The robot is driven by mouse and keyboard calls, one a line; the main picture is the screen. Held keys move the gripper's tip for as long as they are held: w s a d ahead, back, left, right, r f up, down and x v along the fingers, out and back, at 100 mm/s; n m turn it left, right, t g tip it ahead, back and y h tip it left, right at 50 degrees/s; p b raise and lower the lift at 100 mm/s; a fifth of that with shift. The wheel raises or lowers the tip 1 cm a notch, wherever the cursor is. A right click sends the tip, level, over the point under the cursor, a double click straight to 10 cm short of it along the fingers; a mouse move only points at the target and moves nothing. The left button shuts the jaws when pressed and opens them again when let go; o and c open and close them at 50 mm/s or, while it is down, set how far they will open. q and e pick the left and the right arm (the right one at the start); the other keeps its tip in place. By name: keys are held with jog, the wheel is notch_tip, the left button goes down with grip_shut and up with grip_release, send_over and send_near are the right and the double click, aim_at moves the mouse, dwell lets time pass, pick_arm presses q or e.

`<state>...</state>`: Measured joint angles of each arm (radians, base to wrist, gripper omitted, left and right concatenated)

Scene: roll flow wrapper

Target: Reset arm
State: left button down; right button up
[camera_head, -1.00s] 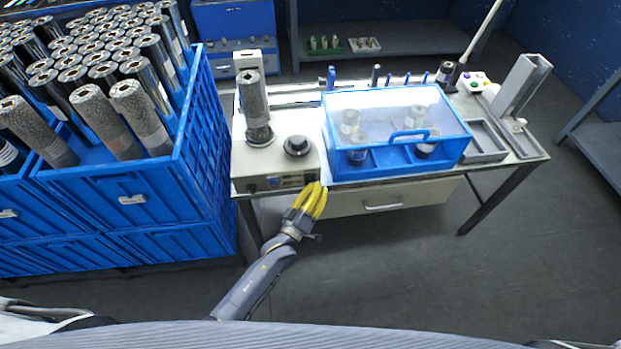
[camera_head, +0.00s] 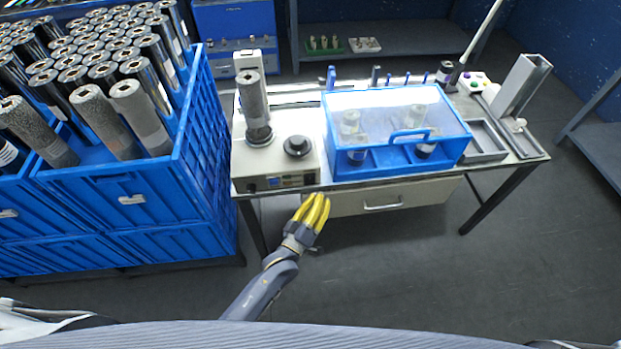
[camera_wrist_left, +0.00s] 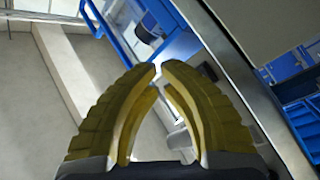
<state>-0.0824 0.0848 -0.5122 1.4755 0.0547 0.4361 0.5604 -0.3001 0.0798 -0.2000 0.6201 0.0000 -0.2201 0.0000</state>
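My left gripper (camera_head: 316,207) has yellow fingers and hangs in front of the table's near edge, below the white machine (camera_head: 275,168). In the left wrist view the two curved fingers (camera_wrist_left: 159,74) come together at their tips with only a slight gap, and nothing is held between them. My right gripper is in neither view.
The table (camera_head: 490,170) carries a blue case with a clear lid (camera_head: 400,115), and a grey roll (camera_head: 254,100) stands on the machine. Blue crates (camera_head: 135,200) full of rolls stand at the left. The floor (camera_head: 400,275) in front of the table is clear.

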pick_arm(q)
jog(key=shift+s+d, duration=0.15)
jog(key=shift+s, duration=0.45)
jog(key=shift+f, duration=0.1)
